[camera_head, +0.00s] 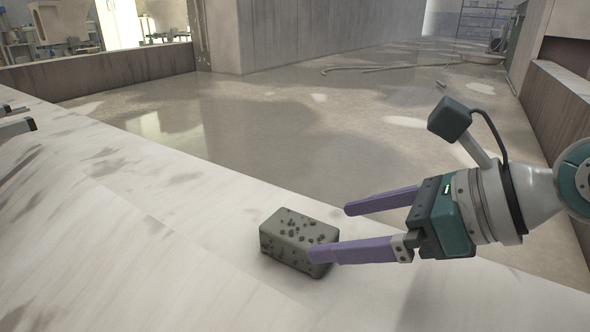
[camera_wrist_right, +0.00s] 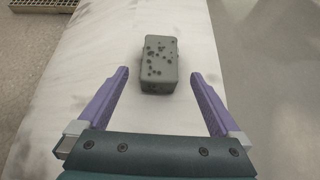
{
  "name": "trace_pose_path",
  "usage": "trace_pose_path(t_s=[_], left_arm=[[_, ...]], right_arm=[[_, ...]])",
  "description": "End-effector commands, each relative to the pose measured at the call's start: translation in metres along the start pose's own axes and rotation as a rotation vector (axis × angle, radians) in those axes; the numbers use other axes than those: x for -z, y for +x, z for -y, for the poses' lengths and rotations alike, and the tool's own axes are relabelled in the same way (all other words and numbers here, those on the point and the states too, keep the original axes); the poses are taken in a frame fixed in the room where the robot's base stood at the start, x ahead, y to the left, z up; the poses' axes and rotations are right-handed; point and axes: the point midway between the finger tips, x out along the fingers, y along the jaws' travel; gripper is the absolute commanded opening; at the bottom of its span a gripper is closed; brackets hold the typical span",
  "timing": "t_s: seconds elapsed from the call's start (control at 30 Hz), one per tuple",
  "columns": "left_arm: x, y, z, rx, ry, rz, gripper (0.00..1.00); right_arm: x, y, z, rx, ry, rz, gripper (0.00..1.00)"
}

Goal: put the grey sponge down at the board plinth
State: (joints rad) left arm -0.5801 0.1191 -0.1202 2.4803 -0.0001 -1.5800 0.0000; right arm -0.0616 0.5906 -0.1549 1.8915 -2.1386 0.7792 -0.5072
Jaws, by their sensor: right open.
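The grey sponge (camera_head: 286,240) is a block with dark pits, lying flat on a long pale surface (camera_head: 120,225). It also shows in the right wrist view (camera_wrist_right: 159,64). My right gripper (camera_head: 328,232) has purple fingers spread apart and is empty. In the right wrist view, the sponge lies just beyond the fingertips, centred between them, with a gap on each side. In the head view, the near fingertip overlaps the sponge's right end. I cannot tell whether the pale surface is the board plinth. My left gripper is not seen.
The pale surface has a far edge close behind the sponge, with a wet-looking floor (camera_head: 270,130) beyond. A hose (camera_head: 385,67) lies on the floor at the back. Two dark-tipped grey pieces (camera_head: 17,127) show at the left edge. The surface left of the sponge is clear.

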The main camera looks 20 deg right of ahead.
Motion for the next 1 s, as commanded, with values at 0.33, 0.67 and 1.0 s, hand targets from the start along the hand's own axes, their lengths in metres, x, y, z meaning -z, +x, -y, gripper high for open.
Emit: trace_pose_path(t_s=[0.33,0.67,1.0], left_arm=[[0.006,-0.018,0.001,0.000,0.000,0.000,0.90],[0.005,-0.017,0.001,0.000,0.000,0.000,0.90],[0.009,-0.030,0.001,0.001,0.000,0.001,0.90]], right_arm=[[0.000,-0.036,-0.001,-0.002,-0.001,0.000,1.00],[0.000,-0.036,0.000,-0.001,-0.001,0.001,1.00],[-0.021,-0.044,-0.004,-0.007,0.032,0.042,1.00]])
